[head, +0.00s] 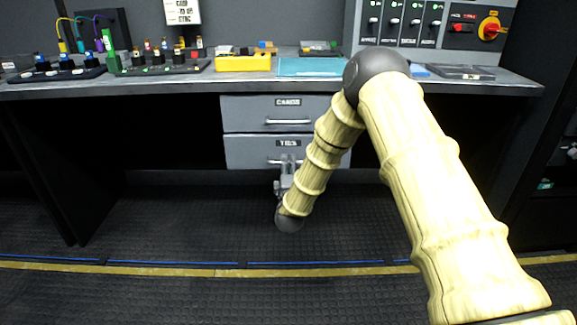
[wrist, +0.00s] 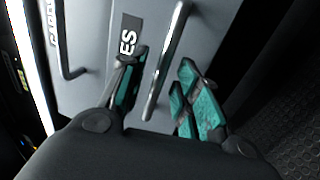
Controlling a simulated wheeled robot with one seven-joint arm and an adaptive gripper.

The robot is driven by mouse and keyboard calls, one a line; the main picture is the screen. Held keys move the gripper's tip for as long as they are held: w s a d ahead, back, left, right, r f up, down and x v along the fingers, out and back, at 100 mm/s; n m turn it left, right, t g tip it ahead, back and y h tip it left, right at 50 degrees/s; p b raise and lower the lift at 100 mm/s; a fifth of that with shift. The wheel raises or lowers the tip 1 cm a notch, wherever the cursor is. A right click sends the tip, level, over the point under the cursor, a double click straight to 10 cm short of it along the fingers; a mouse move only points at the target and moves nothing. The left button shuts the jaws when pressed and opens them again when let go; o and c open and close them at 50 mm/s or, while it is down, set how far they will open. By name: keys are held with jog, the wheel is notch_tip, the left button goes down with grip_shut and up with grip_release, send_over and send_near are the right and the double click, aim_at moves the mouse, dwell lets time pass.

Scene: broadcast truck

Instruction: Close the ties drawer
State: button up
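The ties drawer (head: 246,151) is the lower of two grey drawers under the desk, with a dark label reading TIES and a metal bar handle. In the head view I cannot tell how far it stands out. My gripper (head: 283,172) is at its front, by the handle, partly hidden by my own arm. In the wrist view the handle (wrist: 168,60) runs between the two teal-padded fingers of my gripper (wrist: 163,62). The fingers are apart, with gaps beside the bar, and do not appear clamped on it. The label (wrist: 129,38) lies behind the left finger.
The cards drawer (head: 245,112) is just above and looks shut. The desk top (head: 210,82) carries a yellow tray (head: 243,63), a teal mat (head: 310,67) and small boards. Floor in front of the drawers is clear. A dark desk support (head: 45,160) stands at left.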

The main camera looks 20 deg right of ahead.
jog(key=shift+x, duration=0.8)
grip_shut()
jog(key=shift+w, duration=0.15)
jog(key=shift+p+x, duration=0.75)
jog(key=shift+x, duration=0.35)
jog(key=shift+d, duration=0.15)
